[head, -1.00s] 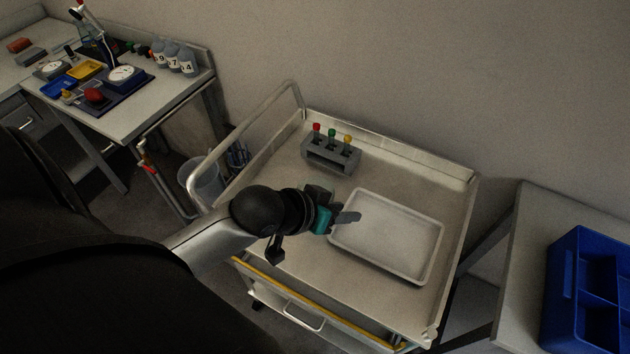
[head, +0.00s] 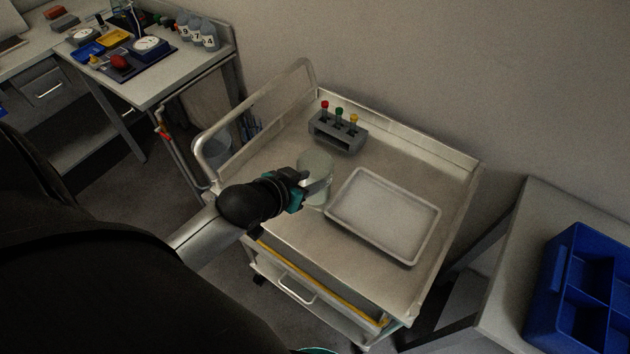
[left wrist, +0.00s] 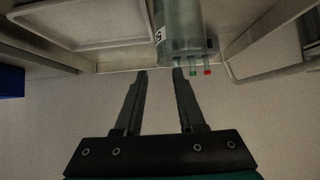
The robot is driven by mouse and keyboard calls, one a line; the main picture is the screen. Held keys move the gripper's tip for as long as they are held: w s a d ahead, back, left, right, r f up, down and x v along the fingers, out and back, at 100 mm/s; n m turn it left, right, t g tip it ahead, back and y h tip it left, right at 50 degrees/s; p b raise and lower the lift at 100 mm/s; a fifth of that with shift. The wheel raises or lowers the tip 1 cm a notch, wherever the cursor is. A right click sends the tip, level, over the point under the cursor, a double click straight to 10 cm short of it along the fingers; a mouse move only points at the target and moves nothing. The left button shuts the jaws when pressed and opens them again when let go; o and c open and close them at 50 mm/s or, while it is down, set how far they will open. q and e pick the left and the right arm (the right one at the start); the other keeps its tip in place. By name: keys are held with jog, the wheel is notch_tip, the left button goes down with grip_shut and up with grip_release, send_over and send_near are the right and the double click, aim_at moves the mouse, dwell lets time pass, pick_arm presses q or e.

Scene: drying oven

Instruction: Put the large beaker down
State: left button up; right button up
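The large beaker (head: 316,166) is pale, see-through glass and appears upright on the trolley top (head: 285,215), left of the white tray. In the left wrist view the beaker (left wrist: 178,32) shows upside down with a white label, just beyond the fingertips. My left gripper (head: 318,188) is at the beaker's near side and one finger overlaps it in the head view. In the left wrist view its fingers (left wrist: 160,72) are apart with nothing visible between them. Whether a finger touches the glass I cannot tell. My right gripper is not in view.
A white tray (head: 336,212) lies right of the beaker. A grey rack (head: 337,133) with red, green and yellow-topped items stands behind it. A metal rail (head: 250,105) edges the trolley's left side. A blue divided box (head: 566,290) sits on the right table.

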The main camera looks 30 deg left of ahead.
aim_at(327, 176)
pick_arm(q)
jog(key=shift+b+x, duration=0.55)
jog(key=shift+x, duration=3.25)
jog(key=shift+d+r, duration=0.1)
jog(key=shift+r, duration=0.05)
jog(key=shift+c, duration=0.2)
grip_shut()
